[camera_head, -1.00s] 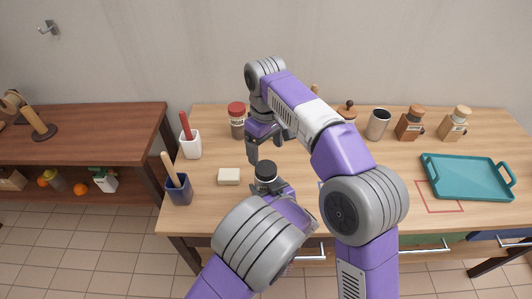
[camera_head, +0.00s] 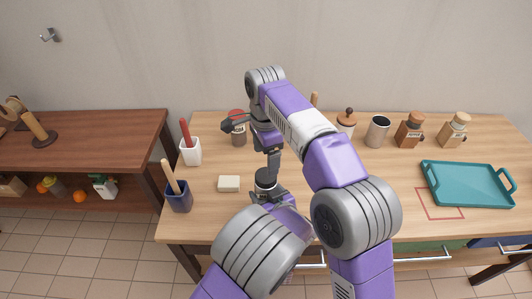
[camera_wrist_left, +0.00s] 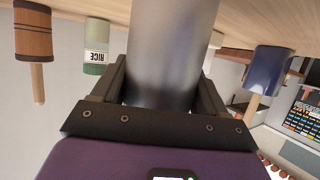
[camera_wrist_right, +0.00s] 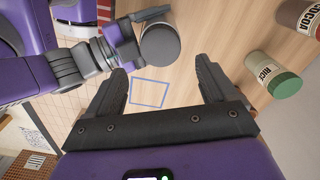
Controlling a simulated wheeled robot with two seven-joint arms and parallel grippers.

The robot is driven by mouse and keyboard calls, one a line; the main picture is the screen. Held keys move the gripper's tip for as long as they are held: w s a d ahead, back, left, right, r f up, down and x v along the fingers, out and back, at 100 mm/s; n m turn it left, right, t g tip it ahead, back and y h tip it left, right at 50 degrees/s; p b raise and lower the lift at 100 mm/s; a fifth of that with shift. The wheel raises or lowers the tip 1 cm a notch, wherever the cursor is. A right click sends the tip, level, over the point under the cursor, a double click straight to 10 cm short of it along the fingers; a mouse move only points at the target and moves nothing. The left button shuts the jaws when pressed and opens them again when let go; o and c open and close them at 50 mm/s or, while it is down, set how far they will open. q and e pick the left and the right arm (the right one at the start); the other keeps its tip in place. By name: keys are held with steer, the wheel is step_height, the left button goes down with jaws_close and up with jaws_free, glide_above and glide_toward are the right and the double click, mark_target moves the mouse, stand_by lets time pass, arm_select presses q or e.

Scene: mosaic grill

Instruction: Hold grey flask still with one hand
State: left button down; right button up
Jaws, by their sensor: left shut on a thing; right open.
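The grey flask stands upright on the wooden table. Its black lid (camera_head: 265,178) shows in the head view, with most of its body hidden by my left arm. The left wrist view shows its grey body (camera_wrist_left: 170,50) between the fingers of my left gripper (camera_wrist_left: 168,85), which is shut on it. My right gripper (camera_head: 252,144) is open and empty, above and just behind the flask in the head view.
A blue holder (camera_head: 178,198), a white holder (camera_head: 190,152) and a pale block (camera_head: 229,184) stand to the left. A cocoa jar (camera_wrist_right: 302,15) and a rice jar (camera_wrist_right: 272,80) stand nearby. A blue outline (camera_wrist_right: 149,92) marks the table. A teal tray (camera_head: 467,184) is at right.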

mark_target(266, 175)
steer(key=m, duration=0.3)
steer(key=shift+m, duration=0.4)
steer(key=m, duration=0.3)
steer(key=shift+m, duration=0.4)
steer(key=m, duration=0.5)
steer(key=shift+m, duration=0.4)
steer(key=shift+f, duration=3.95)
steer(key=c, duration=1.1)
steer(key=shift+r+n, duration=0.1)
steer(key=shift+n, duration=1.5)
